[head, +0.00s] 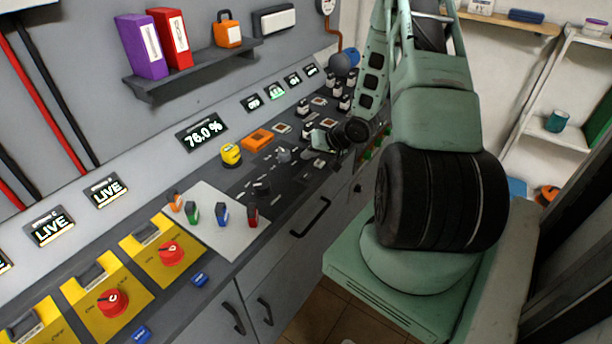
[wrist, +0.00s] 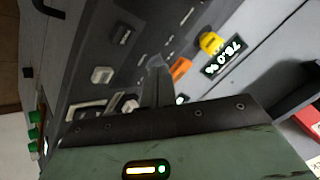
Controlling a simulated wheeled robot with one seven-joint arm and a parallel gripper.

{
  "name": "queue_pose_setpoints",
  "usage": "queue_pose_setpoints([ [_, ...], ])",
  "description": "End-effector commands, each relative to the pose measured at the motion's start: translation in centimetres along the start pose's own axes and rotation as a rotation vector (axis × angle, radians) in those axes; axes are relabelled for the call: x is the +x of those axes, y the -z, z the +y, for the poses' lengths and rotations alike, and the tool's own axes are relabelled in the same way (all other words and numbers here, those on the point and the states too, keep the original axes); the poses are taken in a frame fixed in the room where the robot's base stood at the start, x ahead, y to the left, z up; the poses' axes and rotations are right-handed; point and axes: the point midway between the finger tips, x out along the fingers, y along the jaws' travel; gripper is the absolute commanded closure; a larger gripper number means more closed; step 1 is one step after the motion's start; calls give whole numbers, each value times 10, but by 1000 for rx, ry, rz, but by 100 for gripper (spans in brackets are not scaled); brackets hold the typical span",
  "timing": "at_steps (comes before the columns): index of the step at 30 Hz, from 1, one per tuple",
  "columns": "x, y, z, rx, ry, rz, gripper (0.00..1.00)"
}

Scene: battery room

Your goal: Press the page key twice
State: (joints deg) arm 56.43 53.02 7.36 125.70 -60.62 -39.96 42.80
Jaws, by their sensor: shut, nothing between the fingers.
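My gripper (head: 318,140) is shut and empty, low over the grey sloping console (head: 240,190). In the wrist view its fingertips (wrist: 157,64) point at the panel beside the orange block. I cannot tell whether they touch it. Several small pale keys or switches lie around it, among them one in the wrist view (wrist: 102,75) and one in the head view (head: 283,128). No label on them is legible, so I cannot tell which is the page key. A display (head: 202,131) reads 76.0 %; it also shows in the wrist view (wrist: 223,57).
The orange block (head: 258,139) and a yellow knob (head: 231,154) sit left of my gripper. Black-and-white switches (head: 335,103) stand behind it. Red rotary knobs (head: 171,252) are at front left. A shelf with binders (head: 143,45) hangs above.

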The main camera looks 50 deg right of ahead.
Motion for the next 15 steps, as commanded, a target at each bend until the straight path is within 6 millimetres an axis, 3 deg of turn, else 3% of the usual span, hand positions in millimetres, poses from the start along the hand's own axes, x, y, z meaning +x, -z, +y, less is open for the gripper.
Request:
queue_pose_setpoints([
  [8, -2, 2, -1, 1, 2, 2, 100],
  [15, -18, 16, -13, 2, 3, 5, 100],
])
